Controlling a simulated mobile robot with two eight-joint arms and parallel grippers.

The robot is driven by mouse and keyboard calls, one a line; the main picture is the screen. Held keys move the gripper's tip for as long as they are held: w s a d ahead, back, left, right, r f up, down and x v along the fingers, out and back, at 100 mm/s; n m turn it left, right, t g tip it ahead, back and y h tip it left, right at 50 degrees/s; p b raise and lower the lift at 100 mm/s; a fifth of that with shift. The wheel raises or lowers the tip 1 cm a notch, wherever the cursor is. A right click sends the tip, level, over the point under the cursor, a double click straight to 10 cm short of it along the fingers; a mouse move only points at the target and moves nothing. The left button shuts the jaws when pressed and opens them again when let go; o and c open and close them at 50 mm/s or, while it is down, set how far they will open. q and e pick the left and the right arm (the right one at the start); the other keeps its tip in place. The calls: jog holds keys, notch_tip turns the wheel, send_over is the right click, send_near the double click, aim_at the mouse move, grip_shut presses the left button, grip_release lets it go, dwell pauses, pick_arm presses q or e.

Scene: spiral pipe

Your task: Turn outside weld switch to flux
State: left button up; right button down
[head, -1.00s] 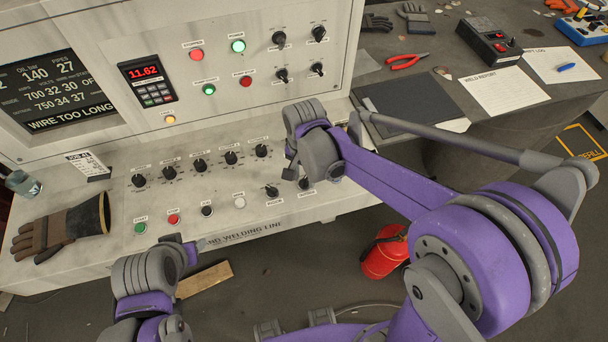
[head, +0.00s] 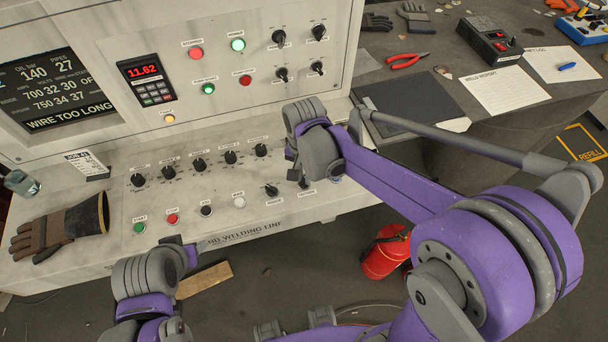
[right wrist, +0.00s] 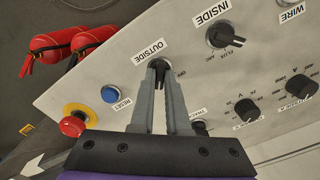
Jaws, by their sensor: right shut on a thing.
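The outside weld switch (right wrist: 159,64) is a dark round knob beside the OUTSIDE label in the right wrist view. My right gripper (right wrist: 160,70) is shut on this knob, with one grey finger on each side. The fingers cover much of the knob and its position marks, so I cannot tell which setting it points to. In the head view my right gripper (head: 302,182) is at the right end of the lower panel and hides the switch. My left gripper (head: 190,256) is low in front of the panel, apart from it; its fingertips are not clear.
The similar INSIDE switch (right wrist: 223,37) is close by. A blue RESET button (right wrist: 109,94) and a red emergency button (right wrist: 74,124) are near the right gripper. A glove (head: 60,228) lies on the panel's left.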

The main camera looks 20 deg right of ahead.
jog(key=n, duration=0.3)
jog(key=shift+b, duration=0.4)
pick_arm(q)
jog(key=shift+s+f+b, duration=0.2)
jog(key=shift+s+f, duration=0.05)
jog(key=shift+f, duration=0.35)
jog(key=shift+s+f+b, duration=0.15)
jog(key=shift+s+f, duration=0.05)
jog(key=shift+f, duration=0.35)
pick_arm(e)
jog(key=shift+n, duration=2)
jog(key=c, duration=0.9)
grip_release()
pick_arm(q)
jog(key=shift+w+r+p, duration=0.15)
jog(key=shift+r+p, duration=0.2)
jog(key=shift+r, duration=0.15)
pick_arm(e)
notch_tip(320, 180, up, 11)
jog(key=shift+f, duration=0.1)
